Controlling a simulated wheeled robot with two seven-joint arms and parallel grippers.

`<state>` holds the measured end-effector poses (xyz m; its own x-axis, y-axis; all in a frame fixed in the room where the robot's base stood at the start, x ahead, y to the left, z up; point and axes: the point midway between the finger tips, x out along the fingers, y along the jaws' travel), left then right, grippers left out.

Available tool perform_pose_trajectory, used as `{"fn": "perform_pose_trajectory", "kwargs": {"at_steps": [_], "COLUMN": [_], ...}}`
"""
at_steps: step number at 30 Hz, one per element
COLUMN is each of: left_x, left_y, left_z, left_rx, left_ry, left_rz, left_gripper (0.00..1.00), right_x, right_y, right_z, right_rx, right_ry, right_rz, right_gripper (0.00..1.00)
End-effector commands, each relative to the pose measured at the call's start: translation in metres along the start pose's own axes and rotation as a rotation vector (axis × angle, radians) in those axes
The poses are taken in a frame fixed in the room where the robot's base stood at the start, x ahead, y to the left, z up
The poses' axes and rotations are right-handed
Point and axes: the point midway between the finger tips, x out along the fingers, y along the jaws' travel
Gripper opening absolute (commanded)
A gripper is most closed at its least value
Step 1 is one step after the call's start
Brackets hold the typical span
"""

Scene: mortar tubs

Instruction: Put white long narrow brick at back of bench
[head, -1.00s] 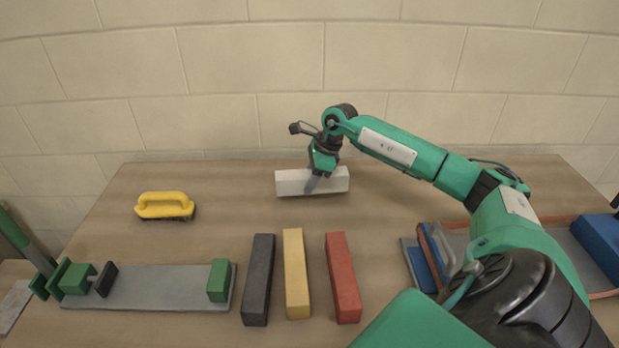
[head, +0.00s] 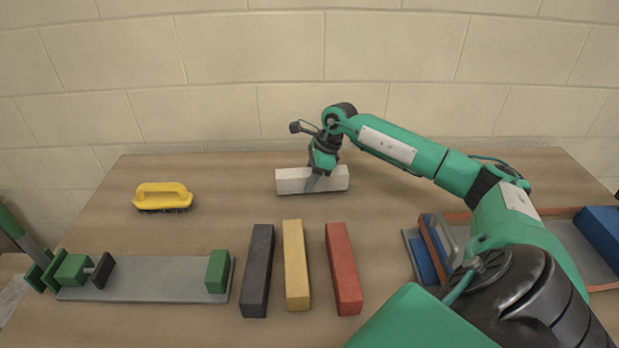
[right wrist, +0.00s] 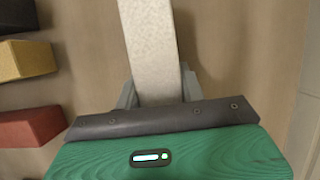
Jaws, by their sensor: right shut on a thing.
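The white long narrow brick (head: 335,181) lies crosswise over the back part of the bench (head: 235,185). My right gripper (head: 317,174) is shut on it near its middle, from above. In the right wrist view the white brick (right wrist: 151,45) runs up from between the fingers of my right gripper (right wrist: 158,95). I cannot tell whether the brick touches the bench or hangs just above it.
Black (head: 257,270), yellow (head: 296,265) and red (head: 343,268) bricks lie in front. A yellow-handled brush (head: 162,194) is at back left. A grey plate with green jaws (head: 150,278) is at front left. A tray with blue pieces (head: 585,265) is right. The wall stands behind.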

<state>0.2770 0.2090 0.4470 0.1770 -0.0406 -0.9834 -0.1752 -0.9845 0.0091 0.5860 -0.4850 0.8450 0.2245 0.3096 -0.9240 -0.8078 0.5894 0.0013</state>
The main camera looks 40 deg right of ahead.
Motion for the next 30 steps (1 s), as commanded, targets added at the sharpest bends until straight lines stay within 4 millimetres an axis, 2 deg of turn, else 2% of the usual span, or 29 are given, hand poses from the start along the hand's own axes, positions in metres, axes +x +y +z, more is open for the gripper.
{"fn": "perform_pose_trajectory", "kwargs": {"at_steps": [18, 19, 22, 30], "left_x": [0.006, 0.006, 0.006, 0.006], "left_y": [0.0, 0.0, 0.0, 0.0], "left_z": [0.001, 0.001, 0.001, 0.001], "left_rx": [0.0, 0.0, 0.0, 0.0], "left_ry": [0.0, 0.0, 0.0, 0.0], "left_rz": [0.0, 0.0, 0.0, 0.0], "left_gripper": [0.0, 0.0, 0.0, 0.0], "right_x": [0.006, 0.006, 0.006, 0.009], "right_y": [-0.001, -0.001, -0.001, 0.001], "right_z": [-0.003, -0.002, -0.002, -0.004], "right_rx": [-0.001, -0.001, 0.0, 0.0], "right_ry": [-0.003, -0.003, -0.002, 0.002], "right_rz": [-0.003, -0.003, -0.002, 0.002], "right_gripper": [0.0, 0.44, 0.63, 0.65]}}
